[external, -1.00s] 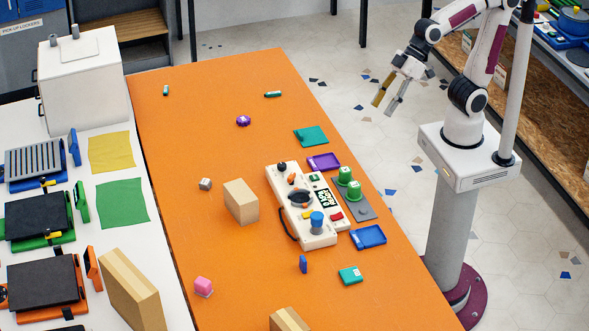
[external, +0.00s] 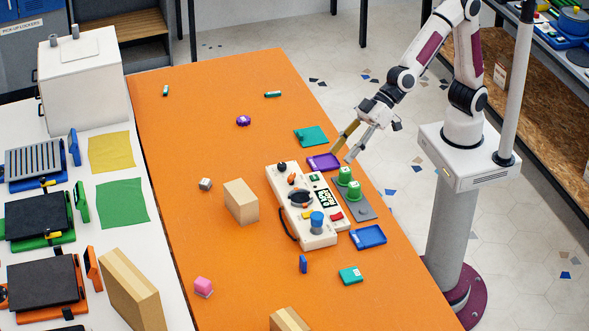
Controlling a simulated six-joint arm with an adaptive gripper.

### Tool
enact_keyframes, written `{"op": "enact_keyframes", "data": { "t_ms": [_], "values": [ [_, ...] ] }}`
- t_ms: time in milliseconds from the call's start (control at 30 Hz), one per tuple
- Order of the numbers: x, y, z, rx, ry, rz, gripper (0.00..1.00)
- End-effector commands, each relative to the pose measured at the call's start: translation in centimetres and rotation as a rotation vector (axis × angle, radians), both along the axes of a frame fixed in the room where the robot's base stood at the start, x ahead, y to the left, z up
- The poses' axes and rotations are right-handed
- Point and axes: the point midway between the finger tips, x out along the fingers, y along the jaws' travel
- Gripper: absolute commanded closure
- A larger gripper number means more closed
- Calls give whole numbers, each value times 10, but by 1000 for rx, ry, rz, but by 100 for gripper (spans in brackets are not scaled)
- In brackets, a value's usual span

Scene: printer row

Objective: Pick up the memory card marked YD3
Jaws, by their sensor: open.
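I cannot tell which object is the memory card marked YD3, as the lettering on the small items is too small to read. Small card-like pieces on the orange table (external: 190,130) include a teal one (external: 351,275) and an upright blue one (external: 303,264) near the front, and two dark green ones, at the back (external: 273,94) and back left (external: 166,90). My gripper (external: 343,154) is open and empty. Its fingers point down and left, appearing just right of the purple tray (external: 331,167) and the teal cloth-like square (external: 311,136).
A cream control panel (external: 297,221) stands mid-table beside a grey plate (external: 366,208) with green knobs and a blue tray (external: 368,237). A tan block (external: 241,202) stands left of the panel. A purple round item (external: 243,121) lies farther back. The table's left-middle is mostly clear.

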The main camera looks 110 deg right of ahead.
Motion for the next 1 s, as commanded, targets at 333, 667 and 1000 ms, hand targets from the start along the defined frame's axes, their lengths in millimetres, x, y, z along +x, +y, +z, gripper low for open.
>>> {"op": "enact_keyframes", "data": {
  "t_ms": [333, 667, 1000],
  "values": [
    [44, 46, -41, 4, -70, -36, 57],
    [73, 83, -87, -15, -141, -83, 57],
    [86, 113, -142, -62, -218, -139, 57]
  ]
}}
